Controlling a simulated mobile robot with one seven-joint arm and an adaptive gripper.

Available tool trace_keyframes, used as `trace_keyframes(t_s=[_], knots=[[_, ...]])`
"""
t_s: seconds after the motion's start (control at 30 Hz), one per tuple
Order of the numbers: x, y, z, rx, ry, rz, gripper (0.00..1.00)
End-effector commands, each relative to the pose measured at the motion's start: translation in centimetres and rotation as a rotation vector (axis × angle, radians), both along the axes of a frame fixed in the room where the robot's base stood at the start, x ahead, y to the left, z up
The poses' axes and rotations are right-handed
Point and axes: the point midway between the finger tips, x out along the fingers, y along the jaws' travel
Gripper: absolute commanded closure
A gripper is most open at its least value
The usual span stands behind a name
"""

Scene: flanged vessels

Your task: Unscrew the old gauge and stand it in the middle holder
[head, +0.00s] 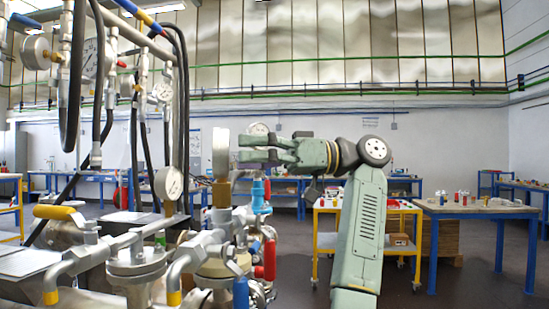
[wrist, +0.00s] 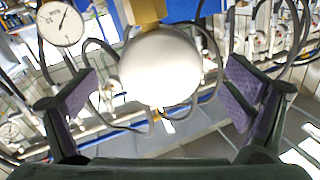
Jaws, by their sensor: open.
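A gauge (head: 220,155) stands upright on a brass stem (head: 221,194) above the valve pipework, seen nearly edge-on in the head view. In the wrist view its plain pale disc (wrist: 160,68) fills the space between my fingers, with the brass part (wrist: 145,10) at the top edge. No dial marks show on it. My gripper (head: 241,148) is level with the gauge, just to its right in the head view, fingers pointing left. In the wrist view my gripper (wrist: 160,93) is open, with visible gaps between both pads and the disc. I cannot make out the middle holder.
Flanged vessels with pipes and a red-handled valve (head: 269,258) stand below the gauge. Other gauges (head: 169,183) and black hoses (head: 185,100) crowd the left. A yellow cart (head: 325,240) and a blue-legged table (head: 475,210) stand at the right, with open floor around them.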

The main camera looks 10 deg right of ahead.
Motion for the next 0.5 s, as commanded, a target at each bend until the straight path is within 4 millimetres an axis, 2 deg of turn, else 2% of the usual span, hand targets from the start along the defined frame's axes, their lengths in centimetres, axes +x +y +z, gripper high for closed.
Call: trace_keyframes(t_s=[0.03, 0.2, 0.5], knots=[[-0.1, -1.4, 0.2, 0.002, 0.001, -0.003, 0.05], [-0.1, -4.7, 0.2, 0.002, 0.001, 0.001, 0.05], [-0.1, -7.1, 0.1, -0.002, 0.000, 0.004, 0.05]])
